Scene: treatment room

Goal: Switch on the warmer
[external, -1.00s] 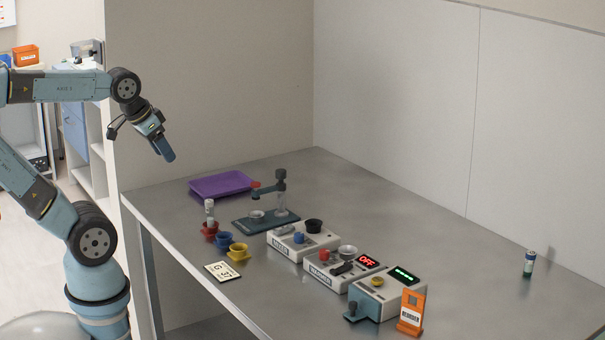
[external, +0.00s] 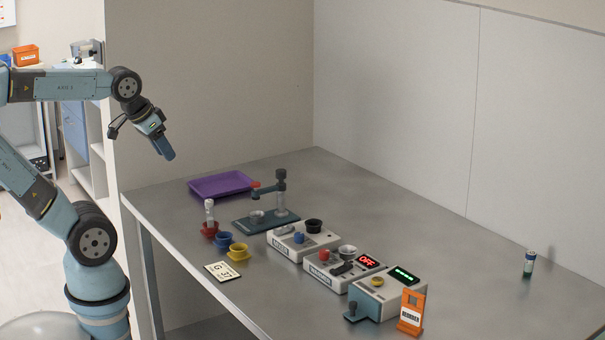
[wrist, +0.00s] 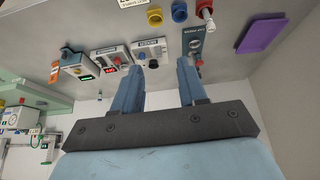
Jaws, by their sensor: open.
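The warmer (external: 318,273) is the middle one of a row of devices on the metal table. It is a white box with a red knob (external: 324,255), a dark switch (external: 341,269), a grey dish (external: 347,251) and a red display reading OFF (external: 367,262). In the wrist view the warmer (wrist: 108,55) shows near the top, left of the fingers. My gripper (external: 166,151) is open and empty, high above the table's left end and well away from the warmer. Its two fingers also show apart in the wrist view (wrist: 159,85).
A white device with a blue knob (external: 299,238) stands left of the warmer, and one with a green display (external: 405,274) right of it. An orange stand (external: 411,311), a dark-based stand (external: 281,191), coloured cups (external: 238,252), a card (external: 222,271) and a purple tray (external: 220,184) are around them.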

